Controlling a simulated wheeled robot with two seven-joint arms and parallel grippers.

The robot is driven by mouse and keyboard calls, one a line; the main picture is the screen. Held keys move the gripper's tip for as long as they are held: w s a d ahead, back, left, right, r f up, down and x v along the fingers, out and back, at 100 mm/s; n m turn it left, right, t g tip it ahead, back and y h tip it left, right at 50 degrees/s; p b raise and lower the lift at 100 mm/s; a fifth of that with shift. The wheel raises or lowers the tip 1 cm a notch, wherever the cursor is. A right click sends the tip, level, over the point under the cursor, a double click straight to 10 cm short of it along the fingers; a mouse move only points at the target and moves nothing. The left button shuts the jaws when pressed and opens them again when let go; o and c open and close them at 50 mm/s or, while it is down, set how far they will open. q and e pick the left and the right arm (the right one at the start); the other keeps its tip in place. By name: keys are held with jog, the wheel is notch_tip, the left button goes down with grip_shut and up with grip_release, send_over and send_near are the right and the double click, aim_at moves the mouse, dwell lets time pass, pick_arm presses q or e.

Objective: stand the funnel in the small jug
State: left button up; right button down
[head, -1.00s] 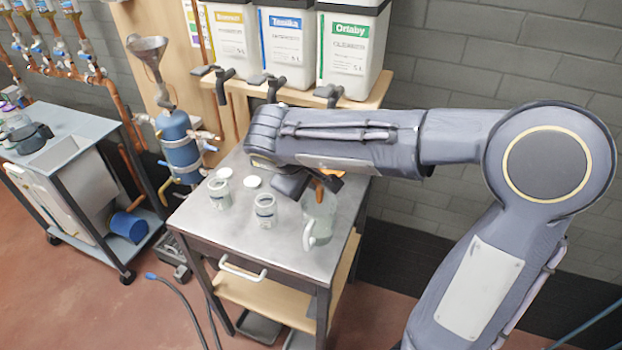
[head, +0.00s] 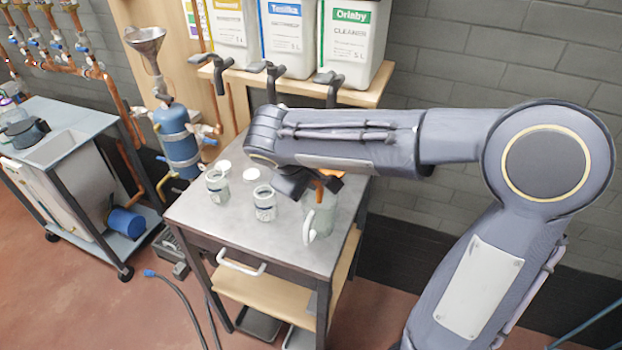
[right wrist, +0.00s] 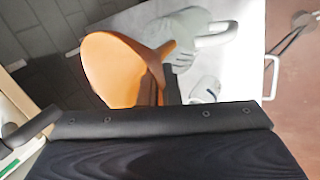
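The orange funnel (right wrist: 112,70) is large in the right wrist view, wide mouth towards the camera's left. In the head view only small orange parts of the funnel (head: 331,184) show under my right wrist. My right gripper (right wrist: 160,88) appears shut on the funnel's wall; the wrist hides most of the fingers in the head view. The clear small jug (head: 322,217) with a pale handle stands on the metal-topped cart, just below the funnel. The jug (right wrist: 186,42) also shows behind the funnel in the right wrist view. I cannot tell whether the spout is inside the jug. My left gripper is out of view.
Two labelled jars (head: 264,203) and pale round lids (head: 223,167) stand left of the jug on the cart top (head: 240,225). Large canisters (head: 350,45) fill a shelf behind. A metal funnel (head: 146,42) stands above a blue tank (head: 178,140) at left. The cart's front left top is clear.

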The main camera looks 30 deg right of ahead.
jog(key=shift+f, duration=0.15)
jog(key=shift+f+b, duration=1.1)
jog(key=shift+f, duration=0.1)
dwell(0.3)
jog(key=shift+f+b, duration=1.05)
jog(key=shift+f, duration=0.05)
jog(key=shift+f, duration=0.25)
jog(key=shift+f+b, duration=0.1)
jog(key=shift+b, duration=0.2)
jog(key=c, duration=1.6)
grip_release()
jog(key=shift+o, duration=0.2)
